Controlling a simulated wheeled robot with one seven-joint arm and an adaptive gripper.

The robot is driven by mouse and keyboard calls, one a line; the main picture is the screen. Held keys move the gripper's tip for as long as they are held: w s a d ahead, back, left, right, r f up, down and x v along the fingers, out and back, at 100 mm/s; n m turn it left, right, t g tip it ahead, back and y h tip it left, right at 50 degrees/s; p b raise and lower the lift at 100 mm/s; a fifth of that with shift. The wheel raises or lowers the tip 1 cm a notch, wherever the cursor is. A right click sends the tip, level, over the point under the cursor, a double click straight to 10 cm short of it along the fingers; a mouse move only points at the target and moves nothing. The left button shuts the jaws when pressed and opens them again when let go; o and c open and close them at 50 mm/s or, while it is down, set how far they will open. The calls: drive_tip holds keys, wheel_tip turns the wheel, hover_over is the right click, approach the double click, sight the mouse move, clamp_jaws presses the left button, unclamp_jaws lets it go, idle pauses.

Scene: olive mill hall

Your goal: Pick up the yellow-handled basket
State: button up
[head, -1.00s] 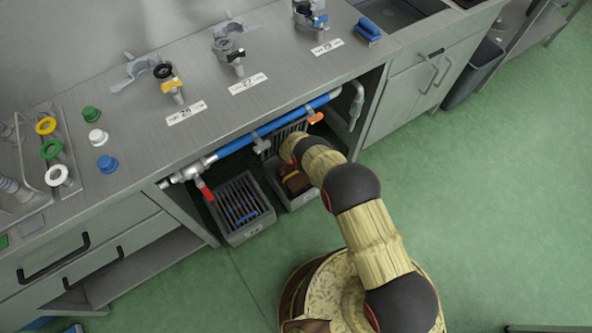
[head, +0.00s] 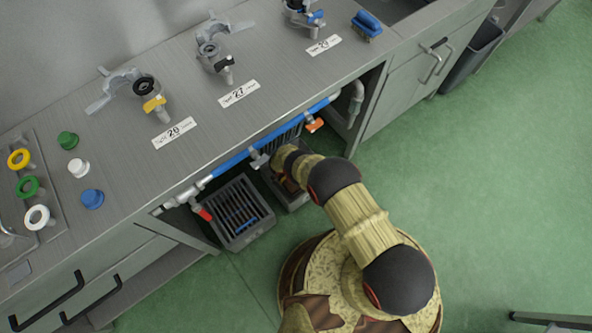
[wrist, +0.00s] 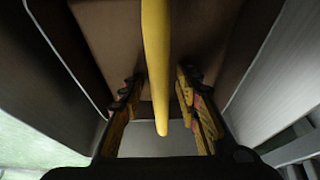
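A yellow bar, which looks like the basket's handle (wrist: 155,60), runs down the middle of the wrist view. It lies between the two fingers of my gripper (wrist: 158,88), which are apart with a gap on each side of it. A brown surface, seemingly part of the basket (wrist: 112,40), shows behind the handle. In the head view my arm reaches under the bench into the right-hand grey crate (head: 291,202). My arm hides the fingers and most of the basket there.
A second grey crate (head: 240,235) with a slatted inside stands to the left.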

drive_tip(key=shift+w+d+f, duration=0.15)
drive_tip(key=shift+f, duration=0.3)
drive_tip(key=shift+f, duration=0.25)
idle(0.3)
drive_tip(key=c, duration=0.4)
clamp_jaws()
idle(0.5)
drive_tip(key=shift+w, duration=0.1)
